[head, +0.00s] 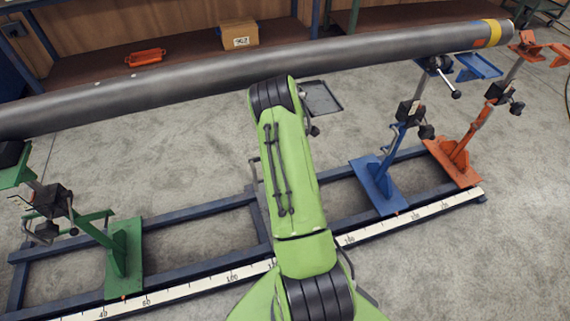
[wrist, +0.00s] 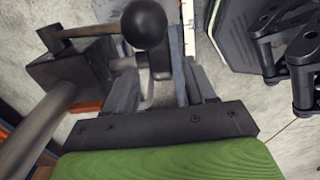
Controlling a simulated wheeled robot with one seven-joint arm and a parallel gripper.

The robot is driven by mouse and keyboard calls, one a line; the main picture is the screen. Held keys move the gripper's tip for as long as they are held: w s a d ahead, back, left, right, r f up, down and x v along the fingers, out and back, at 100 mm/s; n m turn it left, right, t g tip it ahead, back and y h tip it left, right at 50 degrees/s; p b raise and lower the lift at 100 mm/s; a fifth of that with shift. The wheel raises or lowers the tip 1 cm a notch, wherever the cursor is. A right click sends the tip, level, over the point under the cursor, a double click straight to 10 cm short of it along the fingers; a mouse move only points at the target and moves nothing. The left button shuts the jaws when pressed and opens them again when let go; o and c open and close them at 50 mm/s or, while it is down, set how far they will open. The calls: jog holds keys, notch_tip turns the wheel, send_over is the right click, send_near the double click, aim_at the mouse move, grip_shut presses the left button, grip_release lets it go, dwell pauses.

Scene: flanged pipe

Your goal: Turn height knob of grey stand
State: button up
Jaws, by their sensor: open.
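The grey stand is mostly hidden behind my green arm in the head view. Its grey top plate (head: 321,98) shows right of the arm, under the pipe, with a dark knob (head: 314,131) just below. In the wrist view, a dark box (wrist: 72,72) and a grey round post (wrist: 38,130) of a stand are at the left. A black ball knob (wrist: 144,24) on a short stem is at the top centre. My gripper (wrist: 160,80) is open, its two grey fingers reaching up either side of the stem. I cannot tell whether either finger touches it.
A long grey pipe (head: 190,75) spans the scene above the stands. A green stand (head: 122,255) is at left; blue (head: 378,185) and orange (head: 452,160) stands are at right. They stand on a dark floor frame with a white scale (head: 410,220).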

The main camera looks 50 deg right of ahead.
notch_tip(320, 180, down, 6)
jog(key=shift+f+b, duration=0.2)
jog(key=shift+b, duration=0.65)
jog(key=c, duration=1)
jog(key=shift+o, duration=0.2)
jog(key=shift+h, duration=0.3)
